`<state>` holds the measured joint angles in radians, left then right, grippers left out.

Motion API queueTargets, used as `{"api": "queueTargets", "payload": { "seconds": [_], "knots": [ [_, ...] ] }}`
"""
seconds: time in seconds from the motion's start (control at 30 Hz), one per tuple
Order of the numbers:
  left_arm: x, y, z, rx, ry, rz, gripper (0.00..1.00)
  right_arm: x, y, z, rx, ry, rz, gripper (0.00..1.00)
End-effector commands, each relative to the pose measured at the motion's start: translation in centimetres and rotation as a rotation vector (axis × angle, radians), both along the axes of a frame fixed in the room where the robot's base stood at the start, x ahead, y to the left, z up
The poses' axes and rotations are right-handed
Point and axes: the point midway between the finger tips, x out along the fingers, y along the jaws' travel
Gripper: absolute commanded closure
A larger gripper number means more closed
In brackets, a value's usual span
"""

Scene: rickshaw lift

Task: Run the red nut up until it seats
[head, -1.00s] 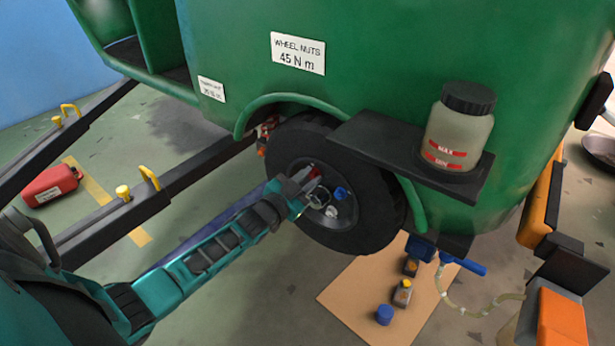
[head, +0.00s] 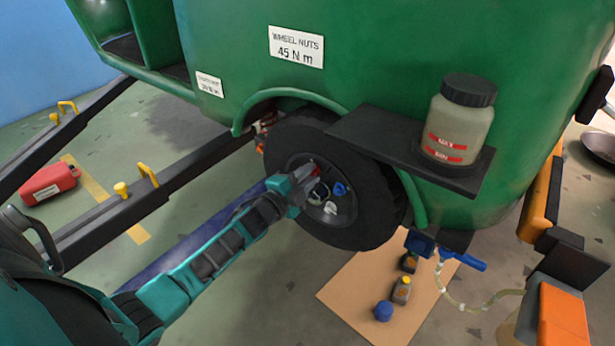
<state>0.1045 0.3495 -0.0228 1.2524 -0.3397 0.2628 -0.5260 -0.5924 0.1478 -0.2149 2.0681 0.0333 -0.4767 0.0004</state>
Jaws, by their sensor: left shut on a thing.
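The wheel (head: 372,205) hangs under the green body, its hub facing me. My left gripper (head: 308,180) reaches in from the left and is shut at the upper left of the hub. The red nut (head: 315,168) shows as a small red patch at its fingertips; the jaws hide most of it. Whether the nut touches the wheel face cannot be told. A blue nut (head: 340,188) and a whitish nut (head: 330,208) sit on the hub to the right and below. My right gripper is not in view.
A black shelf (head: 375,143) with a capped bottle (head: 456,125) juts out at the wheel's upper right. A cardboard sheet (head: 345,290) with small bottles lies below. Dark lift arms (head: 150,205) extend at left, near a red can (head: 48,183).

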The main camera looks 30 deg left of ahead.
Motion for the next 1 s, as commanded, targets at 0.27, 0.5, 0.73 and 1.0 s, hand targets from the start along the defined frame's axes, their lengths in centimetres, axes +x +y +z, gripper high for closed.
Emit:
{"api": "queueTargets", "payload": {
  "seconds": [0.27,0.5,0.73,1.0],
  "knots": [
    [-0.07,0.03,-0.10,0.052,-0.003,0.001,1.00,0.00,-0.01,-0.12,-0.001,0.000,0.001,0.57],
    [-0.09,0.06,-0.13,0.056,-0.002,0.001,1.00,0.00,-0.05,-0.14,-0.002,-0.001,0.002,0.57],
    [-0.08,0.07,-0.15,0.055,-0.002,0.001,0.69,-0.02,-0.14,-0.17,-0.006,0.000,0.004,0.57],
    [-0.06,0.00,-0.17,0.054,-0.001,0.001,0.51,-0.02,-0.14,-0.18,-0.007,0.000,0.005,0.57]
  ]
}}
